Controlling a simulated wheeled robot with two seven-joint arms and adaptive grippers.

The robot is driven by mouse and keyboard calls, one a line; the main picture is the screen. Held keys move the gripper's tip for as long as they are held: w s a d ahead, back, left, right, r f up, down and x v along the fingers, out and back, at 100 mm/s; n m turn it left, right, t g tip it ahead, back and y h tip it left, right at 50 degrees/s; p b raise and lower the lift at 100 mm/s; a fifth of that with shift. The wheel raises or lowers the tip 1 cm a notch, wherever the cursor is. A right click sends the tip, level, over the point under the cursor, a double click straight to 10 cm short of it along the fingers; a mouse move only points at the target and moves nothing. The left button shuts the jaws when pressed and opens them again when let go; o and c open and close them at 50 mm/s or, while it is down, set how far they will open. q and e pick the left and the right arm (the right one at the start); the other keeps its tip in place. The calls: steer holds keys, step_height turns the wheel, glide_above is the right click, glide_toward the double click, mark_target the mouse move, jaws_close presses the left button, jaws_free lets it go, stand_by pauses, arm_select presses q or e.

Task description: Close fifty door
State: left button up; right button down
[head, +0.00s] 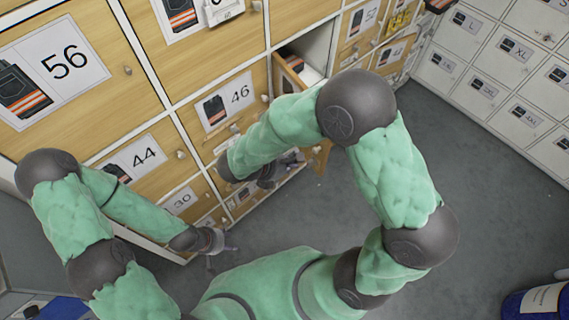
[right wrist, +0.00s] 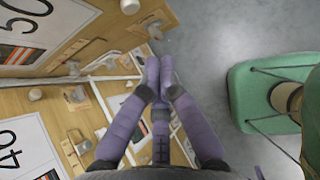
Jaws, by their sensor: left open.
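A wooden locker door stands swung out from an open compartment (head: 312,42) in the head view. Its upper edge (head: 290,72) shows, but my right arm hides most of it. In the right wrist view a slanted wooden panel carries a large label 50 (right wrist: 35,25); it appears to be this door's front. My right gripper (head: 290,160) is low by the lockers, on the left side of the swung-out door. Its fingertips (right wrist: 160,70) are together with nothing visible between them. My left gripper (head: 218,250) is open and empty, in front of the lower lockers.
Shut doors 56 (head: 105,75), 46 (head: 262,100) and 44 (head: 110,180) have projecting knobs. White lockers (head: 490,60) line the right wall. Grey floor (head: 480,190) is clear between. A blue container (head: 540,300) stands at lower right. A green object (right wrist: 265,95) shows in the right wrist view.

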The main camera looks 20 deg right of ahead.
steer(key=w+d+f+b, duration=0.1)
steer(key=d+f, duration=0.1)
steer(key=d, duration=0.4)
steer(key=shift+w+f, duration=0.2)
steer(key=shift+w, duration=0.1)
steer(key=shift+d, duration=0.1)
